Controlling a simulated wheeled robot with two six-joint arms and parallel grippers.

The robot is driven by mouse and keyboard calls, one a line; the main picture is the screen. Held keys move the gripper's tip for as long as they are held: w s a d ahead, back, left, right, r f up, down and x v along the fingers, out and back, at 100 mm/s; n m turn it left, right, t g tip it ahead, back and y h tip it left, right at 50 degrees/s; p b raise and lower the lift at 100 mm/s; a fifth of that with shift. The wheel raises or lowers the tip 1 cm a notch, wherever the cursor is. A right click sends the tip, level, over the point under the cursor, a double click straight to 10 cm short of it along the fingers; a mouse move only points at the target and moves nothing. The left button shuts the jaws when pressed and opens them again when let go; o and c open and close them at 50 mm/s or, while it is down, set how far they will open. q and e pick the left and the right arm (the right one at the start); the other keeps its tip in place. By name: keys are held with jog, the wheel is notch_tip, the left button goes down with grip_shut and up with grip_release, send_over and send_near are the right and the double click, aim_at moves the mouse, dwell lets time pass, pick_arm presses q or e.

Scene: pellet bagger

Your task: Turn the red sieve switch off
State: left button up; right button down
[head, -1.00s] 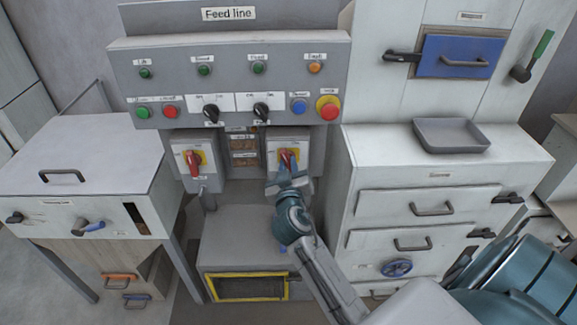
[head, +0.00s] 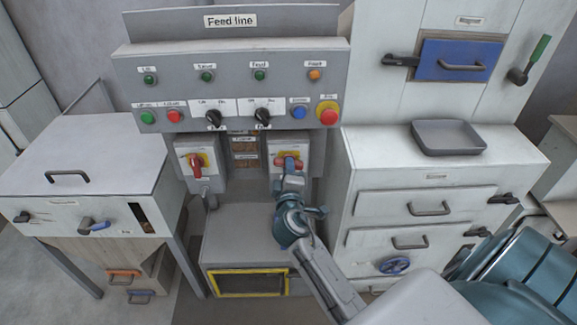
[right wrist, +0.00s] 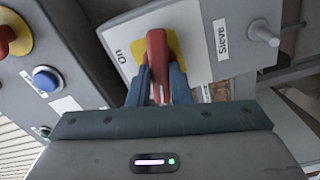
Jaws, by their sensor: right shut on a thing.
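The sieve switch's red handle (head: 299,164) is on the right of two grey switch boxes under the panel; its yellow plate shows around it. The handle lies crosswise in the head view. In the right wrist view the red handle (right wrist: 157,50) stands between my fingers, with an "On" label to its left and a "Sieve" label to its right. My right gripper (right wrist: 155,90) is shut on the handle; it also shows in the head view (head: 289,172), covering the handle's middle. My left gripper is out of view.
The other switch box, with an upright red handle (head: 196,166), is to the left. The Feed line panel (head: 230,92) with buttons and knobs is above. A grey box with a yellow-framed opening (head: 249,272) is below. A white cabinet (head: 345,190) stands close on the right.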

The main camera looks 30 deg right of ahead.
jog(key=shift+n+p, duration=0.5)
jog(key=shift+n, duration=1.1)
jog(key=c, duration=1.3)
grip_release()
jog(key=b+v, duration=0.3)
jog(key=v, duration=0.8)
jog(key=shift+f, duration=0.1)
